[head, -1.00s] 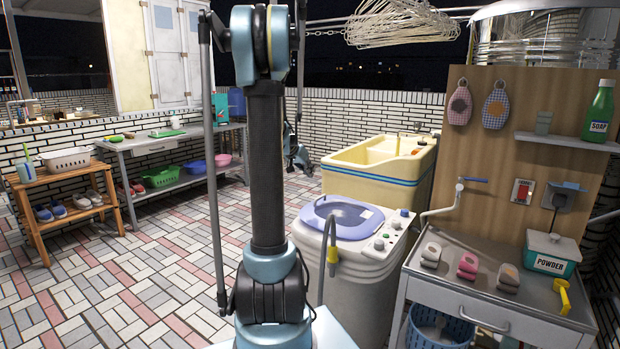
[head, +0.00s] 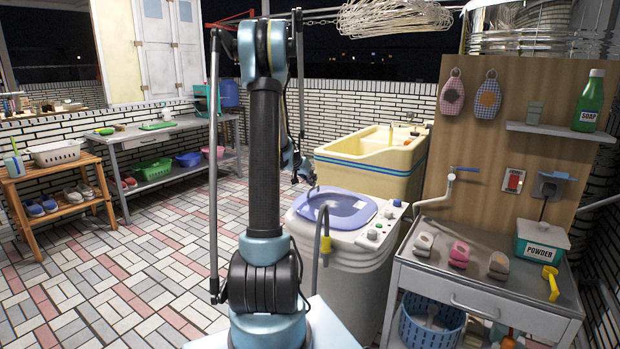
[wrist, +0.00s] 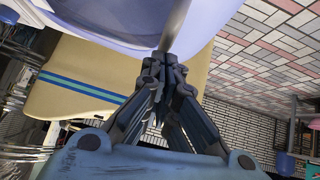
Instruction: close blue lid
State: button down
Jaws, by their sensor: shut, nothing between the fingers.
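The blue-lavender lid (head: 357,220) is on top of the white washing machine (head: 350,265), with a greyer panel or recess in its middle. I cannot tell from this angle whether it is fully down. My gripper (head: 308,178) is shut and empty, near the machine's back left edge and partly hidden behind my own arm. In the wrist view my gripper (wrist: 163,60) points towards a large pale lavender surface (wrist: 110,20), which looks like the machine's top or lid. A blurred grey strip shows just beyond the fingertips; I cannot tell whether they touch it.
A yellow tub (head: 372,165) stands behind the machine. A grey hose (head: 323,235) rises at its front. Tiled floor (head: 150,260) is clear on the left.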

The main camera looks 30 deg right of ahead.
aim_at(316, 192)
jog(key=shift+f, duration=0.1)
dwell(0.3)
jog(key=shift+w+a+f+g, duration=0.1)
jog(key=shift+w+f+g, duration=0.1)
jog(key=shift+f, duration=0.45)
jog(key=shift+w+a+f+g, duration=0.1)
jog(key=shift+w+f, duration=0.1)
jog(key=shift+f, duration=0.4)
jog(key=shift+a+f, duration=0.1)
jog(key=shift+f, duration=0.2)
